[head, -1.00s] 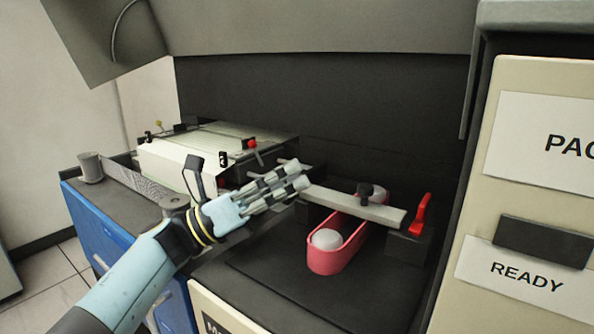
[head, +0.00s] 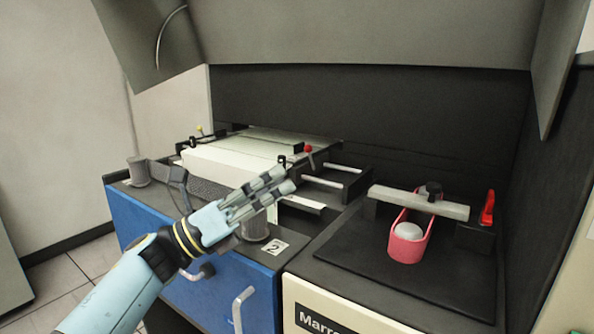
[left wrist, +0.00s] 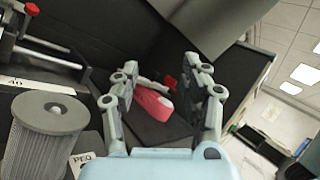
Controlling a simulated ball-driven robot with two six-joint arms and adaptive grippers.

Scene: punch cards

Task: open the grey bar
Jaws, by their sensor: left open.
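The grey bar (head: 405,200) lies level across a pink open-topped holder (head: 408,250), with a black knob (head: 433,189) on it. A red lever (head: 488,208) stands upright at its right end. A pale rounded piece (head: 408,231) sits inside the holder. My left gripper (head: 282,182) is open and empty, to the left of the bar and apart from it. In the left wrist view the pink holder (left wrist: 150,104) and the red lever (left wrist: 170,83) show between the open fingers (left wrist: 163,85). My right gripper is not in view.
A cream machine (head: 235,165) with rails stands at the back left. Grey cylinders stand on the blue cabinet (head: 230,275), one partly behind my gripper (head: 255,230). A grey hood (head: 370,35) overhangs the back. The black mat (head: 370,285) before the holder is clear.

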